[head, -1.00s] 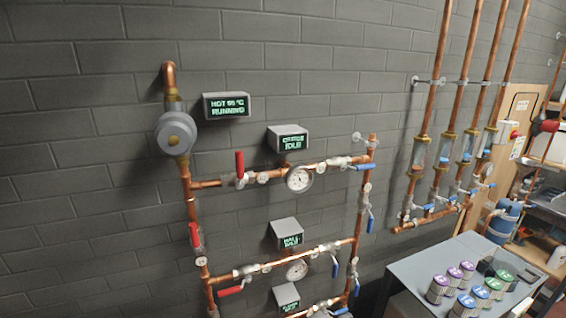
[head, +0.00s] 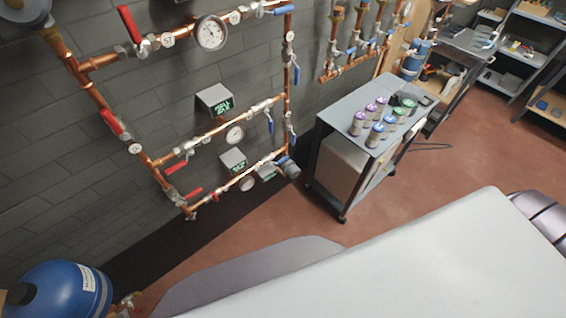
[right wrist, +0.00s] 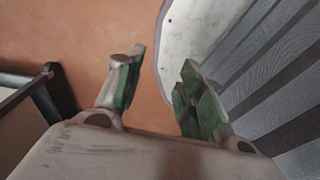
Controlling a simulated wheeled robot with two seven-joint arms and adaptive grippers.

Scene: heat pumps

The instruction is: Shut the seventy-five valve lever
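Copper pipes on the grey wall carry several valves in the head view. Red levers show on the upper branch (head: 129,23), on the left riser (head: 113,123), on the middle branch (head: 173,168) and on the lowest branch (head: 193,193). Blue levers sit on the right side, such as one on the upper branch (head: 284,10) and one on the right riser (head: 296,75). In the right wrist view my right gripper (right wrist: 163,75) is open and empty, above the floor, away from the pipes. My left gripper is out of view.
A grey cart (head: 350,108) with several purple, blue and green canisters stands right of the pipes. A blue tank (head: 60,292) is at the lower left. Shelves (head: 530,58) are at the far right. Red-brown floor (head: 430,165) is clear between.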

